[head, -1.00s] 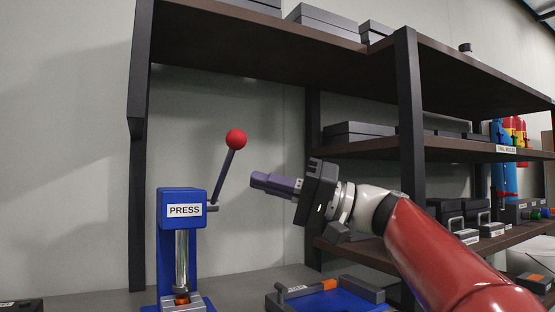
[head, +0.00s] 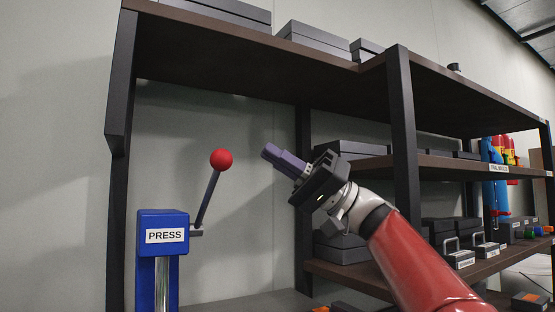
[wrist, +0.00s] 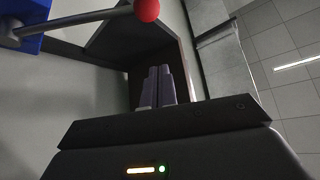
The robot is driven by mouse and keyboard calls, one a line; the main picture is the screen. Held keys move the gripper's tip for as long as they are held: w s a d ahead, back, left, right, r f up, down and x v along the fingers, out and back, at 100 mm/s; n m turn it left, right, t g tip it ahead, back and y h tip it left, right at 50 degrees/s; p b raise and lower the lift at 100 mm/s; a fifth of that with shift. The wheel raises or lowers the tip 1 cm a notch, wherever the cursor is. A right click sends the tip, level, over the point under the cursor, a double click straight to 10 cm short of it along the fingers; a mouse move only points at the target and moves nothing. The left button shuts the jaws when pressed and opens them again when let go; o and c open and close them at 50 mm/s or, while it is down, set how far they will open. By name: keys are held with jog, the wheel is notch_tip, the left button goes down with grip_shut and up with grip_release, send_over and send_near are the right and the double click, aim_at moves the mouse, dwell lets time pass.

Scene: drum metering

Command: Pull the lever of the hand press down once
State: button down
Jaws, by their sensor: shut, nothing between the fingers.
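The blue hand press (head: 163,262) with a white PRESS label stands at the lower left of the head view. Its dark lever (head: 208,199) slants up to the right and ends in a red ball (head: 221,160). My gripper (head: 269,151) is to the right of the ball, about level with it, pointing up and left, apart from it. Its two purple-grey fingers are together with nothing between them. In the wrist view the fingers (wrist: 158,72) point up the picture, and the red ball (wrist: 147,9) and lever (wrist: 75,21) show at the top left.
A dark shelf unit with an upright post (head: 403,150) stands behind and right of my arm, holding grey boxes (head: 350,147) and colored bottles. An upper shelf (head: 250,65) runs above the gripper. The wall behind the lever is bare.

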jog(key=p+x, duration=0.2)
jog(key=x, duration=0.6)
jog(key=f, duration=0.1)
jog(key=s+f+b, duration=0.1)
jog(key=s+f, duration=0.1)
jog(key=f, duration=0.1)
jog(key=shift+d+b, duration=0.3)
jog(key=shift+b, duration=0.1)
jog(key=shift+s, duration=0.1)
